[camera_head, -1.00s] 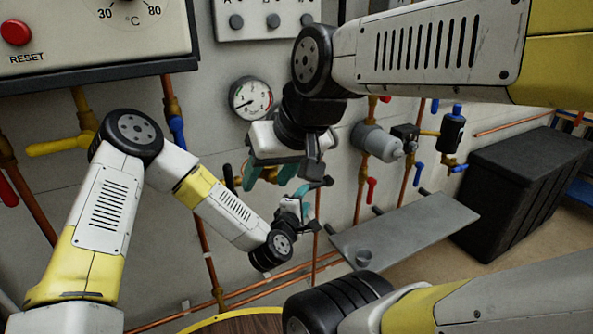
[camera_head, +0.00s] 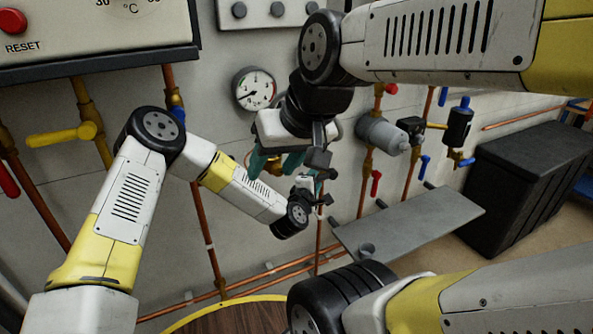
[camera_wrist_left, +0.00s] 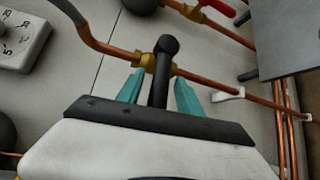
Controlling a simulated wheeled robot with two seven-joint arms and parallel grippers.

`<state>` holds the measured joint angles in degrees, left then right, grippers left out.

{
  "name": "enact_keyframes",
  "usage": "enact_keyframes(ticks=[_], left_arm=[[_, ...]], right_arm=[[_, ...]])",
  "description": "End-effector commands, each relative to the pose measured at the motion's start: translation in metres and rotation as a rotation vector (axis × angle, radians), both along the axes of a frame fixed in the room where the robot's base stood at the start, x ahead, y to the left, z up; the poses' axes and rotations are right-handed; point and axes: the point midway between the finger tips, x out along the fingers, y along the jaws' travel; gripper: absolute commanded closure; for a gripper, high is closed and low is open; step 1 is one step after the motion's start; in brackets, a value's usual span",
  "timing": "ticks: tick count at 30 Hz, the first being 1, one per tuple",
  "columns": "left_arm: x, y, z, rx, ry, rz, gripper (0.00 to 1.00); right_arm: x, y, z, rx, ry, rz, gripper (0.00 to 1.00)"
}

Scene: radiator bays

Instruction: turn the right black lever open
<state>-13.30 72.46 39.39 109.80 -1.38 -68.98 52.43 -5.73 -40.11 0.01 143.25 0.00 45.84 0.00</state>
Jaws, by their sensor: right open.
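In the head view my left gripper (camera_head: 318,184) is low at the wall by a vertical copper pipe; the lever there is mostly hidden and hard to make out. My right gripper (camera_head: 276,164) hangs just up and left of it, teal fingers apart and empty.
A yellow lever (camera_head: 62,136) is at the left and a pressure gauge (camera_head: 255,88) above. A red lever (camera_head: 375,183) is nearby. My arms are close together.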

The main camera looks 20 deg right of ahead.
Motion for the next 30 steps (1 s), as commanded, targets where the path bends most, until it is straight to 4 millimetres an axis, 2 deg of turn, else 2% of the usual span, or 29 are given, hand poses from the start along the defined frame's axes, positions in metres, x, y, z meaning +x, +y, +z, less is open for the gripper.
enact_keyframes(ticks=[1, 6, 30], left_arm=[[0.0000, 0.0001, 0.0001, 0.000, 0.000, 0.000, 0.67], [-0.0001, 0.0002, 0.0001, 0.000, 0.000, 0.000, 1.00], [-0.0002, 0.0004, -0.0001, 0.000, 0.000, 0.000, 1.00]], right_arm=[[0.0000, 0.0000, 0.0000, 0.000, 0.000, 0.000, 0.49], [0.0000, 0.0000, 0.0000, 0.000, 0.000, 0.000, 0.49], [0.0000, 0.0000, 0.0000, 0.000, 0.000, 0.000, 0.49]])
